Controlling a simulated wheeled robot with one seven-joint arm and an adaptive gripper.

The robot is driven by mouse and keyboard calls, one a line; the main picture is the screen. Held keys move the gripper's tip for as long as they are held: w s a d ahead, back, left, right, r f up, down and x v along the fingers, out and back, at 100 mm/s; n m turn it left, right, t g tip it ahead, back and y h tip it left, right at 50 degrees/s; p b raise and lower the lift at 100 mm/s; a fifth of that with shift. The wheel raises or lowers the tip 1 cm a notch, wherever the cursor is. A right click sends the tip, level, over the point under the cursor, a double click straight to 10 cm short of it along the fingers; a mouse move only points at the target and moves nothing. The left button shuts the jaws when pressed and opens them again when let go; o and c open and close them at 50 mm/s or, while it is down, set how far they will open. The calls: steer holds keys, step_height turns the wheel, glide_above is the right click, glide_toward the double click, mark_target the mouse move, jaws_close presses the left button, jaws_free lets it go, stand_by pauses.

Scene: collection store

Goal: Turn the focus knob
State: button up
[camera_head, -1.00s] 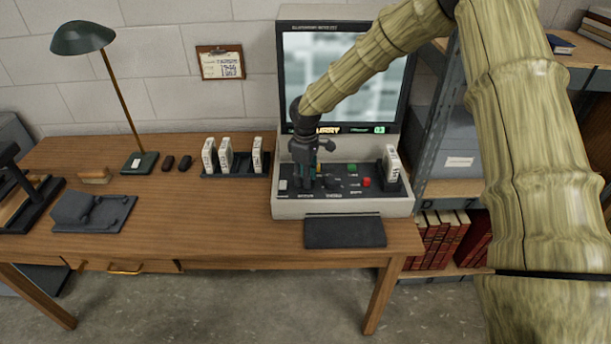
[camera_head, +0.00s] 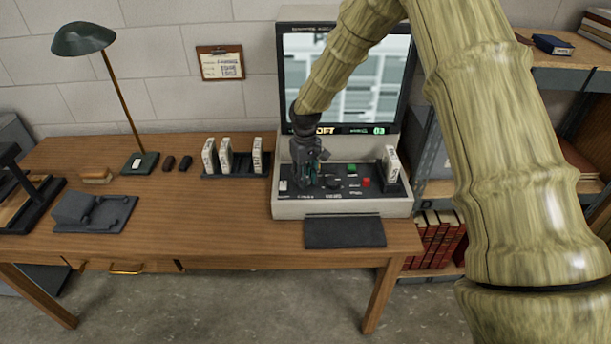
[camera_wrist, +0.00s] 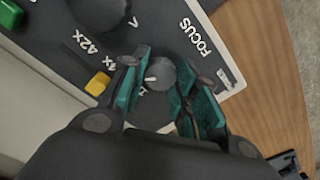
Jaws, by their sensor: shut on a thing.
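The microfilm reader (camera_head: 298,208) stands on the right part of the wooden desk, with a lit screen (camera_head: 375,80) above a dark control panel. The focus knob (camera_wrist: 158,75) is a small grey round knob with a light pointer mark, beside the printed word FOCUS in the wrist view. My gripper (camera_wrist: 157,90) has its teal-padded fingers on either side of the knob and is shut on it. In the head view my gripper (camera_head: 308,184) is over the left part of the panel and hides the knob.
A larger dark knob (camera_wrist: 100,12), a yellow button (camera_wrist: 97,83) and a green button (camera_wrist: 11,15) lie near my fingers. Boxed reels (camera_head: 226,155) stand left of the reader. A dark pad (camera_head: 344,232) lies in front.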

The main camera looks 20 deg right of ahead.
mark_target(306, 178)
steer(key=shift+m, duration=0.4)
steer(key=o, duration=1)
steer(key=shift+o, duration=0.2)
step_height(306, 178, up, 12)
